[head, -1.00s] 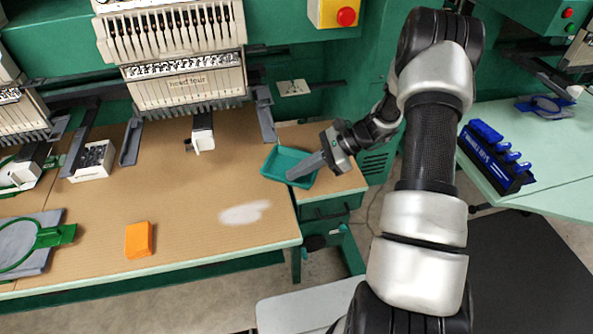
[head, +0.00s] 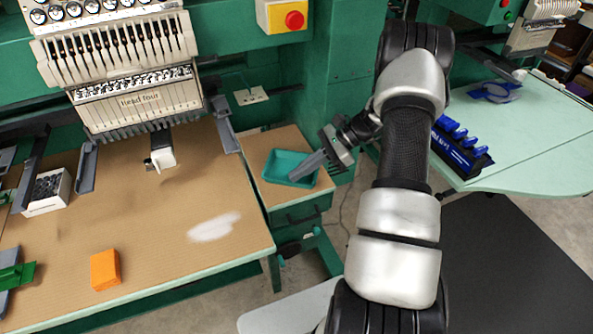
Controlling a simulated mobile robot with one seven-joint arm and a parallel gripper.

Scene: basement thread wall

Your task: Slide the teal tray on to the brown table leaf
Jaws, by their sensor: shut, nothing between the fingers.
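The teal tray (head: 281,158) lies flat on the small brown table leaf (head: 252,152), right of the large brown table. All of the tray that I see is over the leaf, with a narrow bare strip on its left. My gripper (head: 296,176) reaches in from the right. Its fingers are shut and empty, with the tips over or inside the tray's right part. I cannot tell whether they touch the tray. They hide part of its floor and right wall.
The large brown table (head: 150,225) holds an orange block (head: 105,269) and a white box (head: 47,190). The embroidery machine head (head: 125,95) stands behind it. A blue rack of spools (head: 460,150) is on the mint table (head: 540,140) at right.

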